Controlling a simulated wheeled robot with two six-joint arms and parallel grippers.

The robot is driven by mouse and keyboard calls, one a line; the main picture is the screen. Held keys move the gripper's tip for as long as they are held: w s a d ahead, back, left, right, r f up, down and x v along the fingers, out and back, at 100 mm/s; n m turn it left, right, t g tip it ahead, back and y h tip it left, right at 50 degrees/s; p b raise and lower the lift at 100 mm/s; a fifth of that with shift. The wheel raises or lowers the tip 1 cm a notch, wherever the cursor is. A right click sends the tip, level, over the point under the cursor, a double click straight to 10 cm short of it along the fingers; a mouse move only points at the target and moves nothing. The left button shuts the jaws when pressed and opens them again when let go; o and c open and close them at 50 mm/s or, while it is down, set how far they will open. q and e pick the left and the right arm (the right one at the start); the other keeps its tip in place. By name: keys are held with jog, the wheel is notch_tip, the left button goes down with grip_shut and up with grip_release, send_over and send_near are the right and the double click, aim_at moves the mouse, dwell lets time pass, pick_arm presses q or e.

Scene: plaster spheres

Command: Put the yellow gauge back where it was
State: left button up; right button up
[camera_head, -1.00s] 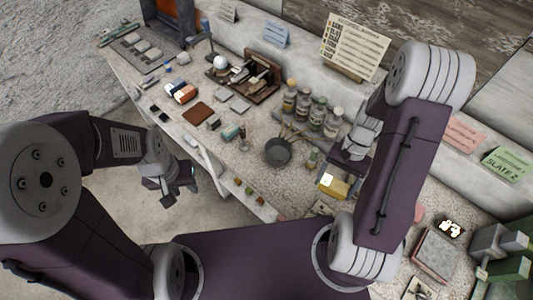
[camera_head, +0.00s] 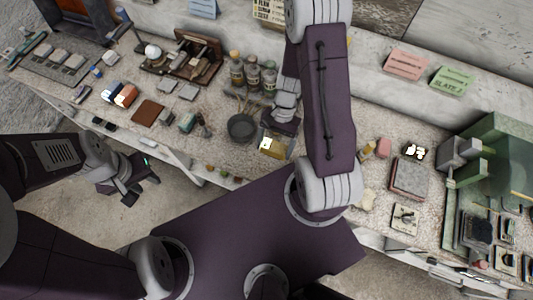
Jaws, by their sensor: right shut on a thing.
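The yellow gauge (camera_head: 273,147) is a small yellow block with a pale patch on its face. My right gripper (camera_head: 279,132) is shut on it, to the right of the dark pan (camera_head: 241,128). Its height above the bench is hard to judge. The fingertips are partly hidden by the gripper body and arm. My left gripper (camera_head: 140,184) is empty, in front of the bench's front edge, away from the gauge. Its fingers look apart.
Several bottles (camera_head: 254,77) stand behind the pan. Small blocks (camera_head: 223,173) line the front edge. Pink (camera_head: 405,64) and green (camera_head: 452,80) cards stand at the back.

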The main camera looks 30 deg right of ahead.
jog(key=shift+w+a+f, duration=0.15)
jog(key=shift+a+f, duration=0.25)
jog(key=shift+a, duration=0.2)
jog(key=shift+w+a+f, duration=0.15)
jog(key=shift+a+f, duration=0.2)
jog(key=shift+a, duration=0.25)
notch_tip(320, 180, down, 4)
jog(key=shift+r, duration=0.25)
jog(key=shift+f, duration=0.3)
jog(key=shift+f+b, duration=0.2)
jog(key=shift+b, duration=0.15)
jog(key=o, duration=1.1)
jog(key=shift+r, duration=0.1)
